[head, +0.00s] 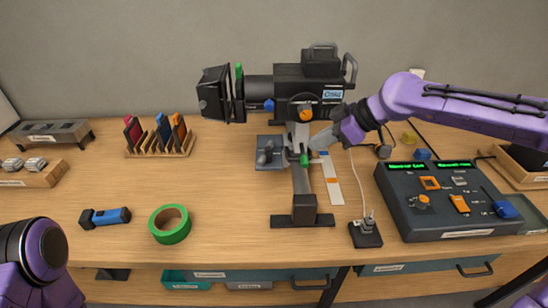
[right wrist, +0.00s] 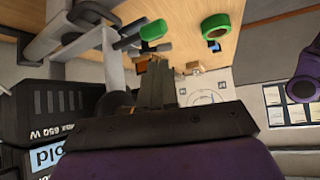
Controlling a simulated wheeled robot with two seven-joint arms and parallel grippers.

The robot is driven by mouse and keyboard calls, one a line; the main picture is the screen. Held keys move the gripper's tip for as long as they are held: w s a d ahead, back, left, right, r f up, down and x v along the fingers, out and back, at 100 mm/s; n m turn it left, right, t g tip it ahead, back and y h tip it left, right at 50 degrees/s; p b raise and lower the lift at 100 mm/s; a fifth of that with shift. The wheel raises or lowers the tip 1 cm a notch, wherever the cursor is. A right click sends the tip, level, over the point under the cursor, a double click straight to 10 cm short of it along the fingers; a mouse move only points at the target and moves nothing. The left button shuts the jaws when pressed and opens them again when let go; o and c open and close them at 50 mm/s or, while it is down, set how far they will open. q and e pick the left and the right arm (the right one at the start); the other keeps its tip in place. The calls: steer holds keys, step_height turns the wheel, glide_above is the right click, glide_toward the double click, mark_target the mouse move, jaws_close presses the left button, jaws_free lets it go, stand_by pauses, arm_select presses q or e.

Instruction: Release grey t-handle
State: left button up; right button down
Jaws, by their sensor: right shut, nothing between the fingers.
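My right gripper (head: 314,143) is beside the upright post of the lamp stand, just below the black stage lamp (head: 290,85). Its fingers (right wrist: 153,86) are together and empty in the right wrist view. A grey handle-like part (head: 267,152), which may be the grey t-handle, sticks out to the left of the post in front of a dark plate. The post (head: 301,182) carries a green knob (head: 304,160), which also shows in the right wrist view (right wrist: 154,30). Whether the handle is loose or tight cannot be told. My left gripper is out of view.
A control desk (head: 448,221) with faders stands at the right. A small black box with a cable (head: 366,232) stands near the table's front. Green tape (head: 169,224), a blue flashlight (head: 105,217) and a wooden rack (head: 161,149) lie left. The table between tape and stand is clear.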

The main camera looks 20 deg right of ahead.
mark_target(263, 159)
steer(key=a+r+p+x, duration=0.1)
steer(key=p+x, duration=0.1)
steer(key=x, duration=1.1)
steer(key=shift+w+a+r+p, duration=0.25)
steer(key=shift+w+p, duration=0.05)
steer(key=shift+w, duration=0.05)
steer(key=shift+a, duration=0.1)
